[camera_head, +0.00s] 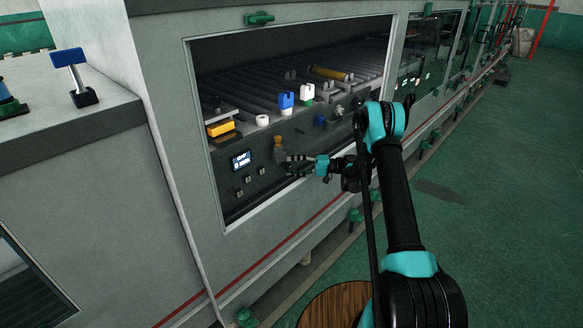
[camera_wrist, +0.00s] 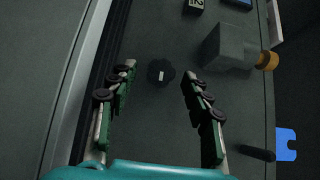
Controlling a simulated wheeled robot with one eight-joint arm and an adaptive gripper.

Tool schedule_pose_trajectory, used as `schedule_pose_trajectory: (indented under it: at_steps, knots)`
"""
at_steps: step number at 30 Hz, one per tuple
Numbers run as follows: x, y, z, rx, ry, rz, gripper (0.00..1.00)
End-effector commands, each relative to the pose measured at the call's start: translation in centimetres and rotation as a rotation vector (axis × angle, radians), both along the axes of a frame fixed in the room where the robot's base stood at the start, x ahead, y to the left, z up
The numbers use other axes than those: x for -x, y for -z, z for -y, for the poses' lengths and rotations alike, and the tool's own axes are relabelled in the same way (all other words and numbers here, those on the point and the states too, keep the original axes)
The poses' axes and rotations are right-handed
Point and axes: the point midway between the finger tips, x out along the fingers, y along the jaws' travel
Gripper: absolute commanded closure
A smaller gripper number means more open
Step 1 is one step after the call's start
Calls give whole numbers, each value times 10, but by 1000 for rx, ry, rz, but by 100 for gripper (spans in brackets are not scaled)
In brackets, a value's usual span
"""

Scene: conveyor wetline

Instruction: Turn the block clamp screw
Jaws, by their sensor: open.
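A dark round knob (camera_wrist: 161,72) with a light mark at its centre shows in the wrist view, on a dark panel. It may be the clamp screw; I cannot tell for certain. A grey block (camera_wrist: 228,48) with an orange-brass end piece (camera_wrist: 268,60) is to its right; the block also shows in the head view (camera_head: 279,157). My gripper (camera_wrist: 159,78) is open, one finger on each side of the knob, with visible gaps to it. In the head view my gripper (camera_head: 289,166) is at the panel near the block, and the knob is not clearly visible there.
The window frame (camera_head: 204,150) borders the opening on the left. A small display (camera_head: 241,161) is left of the block. A black rod (camera_wrist: 257,153) juts near my right finger.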

Motion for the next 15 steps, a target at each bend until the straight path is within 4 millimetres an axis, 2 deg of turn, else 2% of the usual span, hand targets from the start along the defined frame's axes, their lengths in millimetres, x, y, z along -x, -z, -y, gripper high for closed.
schedule_pose_trajectory:
  at_steps: [15]
  knots:
    - [-12,1,93,0,4,0,51]
